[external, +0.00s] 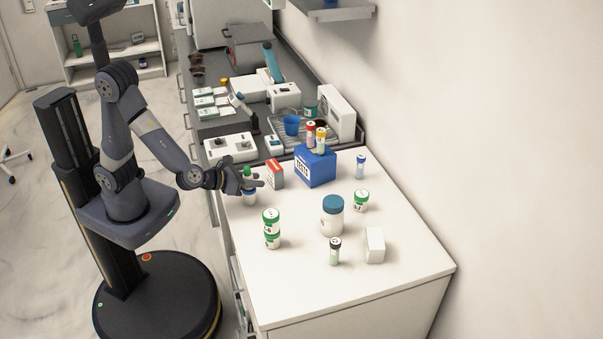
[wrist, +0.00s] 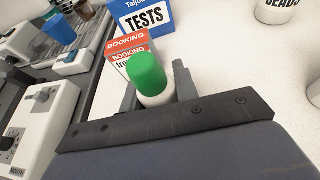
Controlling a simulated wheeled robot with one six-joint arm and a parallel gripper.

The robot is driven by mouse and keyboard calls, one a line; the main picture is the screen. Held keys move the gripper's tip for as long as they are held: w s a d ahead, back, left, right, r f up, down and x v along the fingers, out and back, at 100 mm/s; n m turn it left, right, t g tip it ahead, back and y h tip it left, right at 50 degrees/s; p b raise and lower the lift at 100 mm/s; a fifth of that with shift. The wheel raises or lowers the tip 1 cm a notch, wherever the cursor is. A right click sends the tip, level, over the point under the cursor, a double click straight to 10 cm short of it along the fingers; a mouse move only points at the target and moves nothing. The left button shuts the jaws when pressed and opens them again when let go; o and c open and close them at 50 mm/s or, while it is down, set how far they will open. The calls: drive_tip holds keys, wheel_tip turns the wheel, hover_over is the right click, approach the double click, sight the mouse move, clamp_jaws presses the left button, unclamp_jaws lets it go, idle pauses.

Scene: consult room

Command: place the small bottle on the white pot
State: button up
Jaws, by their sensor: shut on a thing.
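My gripper (external: 255,184) is shut on a small bottle with a green cap (external: 247,171), above the left edge of the white counter. In the wrist view the bottle (wrist: 150,78) is upright between the fingers of my gripper (wrist: 156,90). A white and blue part (external: 249,197) shows just under the gripper; I cannot tell if it is the bottle's lower part or a separate pot. A large white pot with a blue lid (external: 332,218) stands mid-counter. A white pot labelled BEADS (wrist: 277,11) shows at the wrist view's top right.
A red and white BOOKING box (external: 274,174) and a blue TESTS box (external: 316,168) stand close beyond the gripper.

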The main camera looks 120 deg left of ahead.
drive_tip(key=o, duration=0.9)
drive_tip(key=shift+o, duration=0.2)
drive_tip(key=shift+r, duration=0.1)
drive_tip(key=shift+r+p, duration=0.15)
drive_tip(key=shift+p, duration=0.35)
drive_tip(key=b+v, duration=0.1)
drive_tip(key=v, duration=1.1)
drive_tip(key=x, duration=1.2)
drive_tip(key=shift+p, duration=0.4)
drive_tip(key=shift+f+b, duration=0.35)
drive_tip(key=shift+f, duration=0.05)
drive_tip(key=shift+r, duration=0.3)
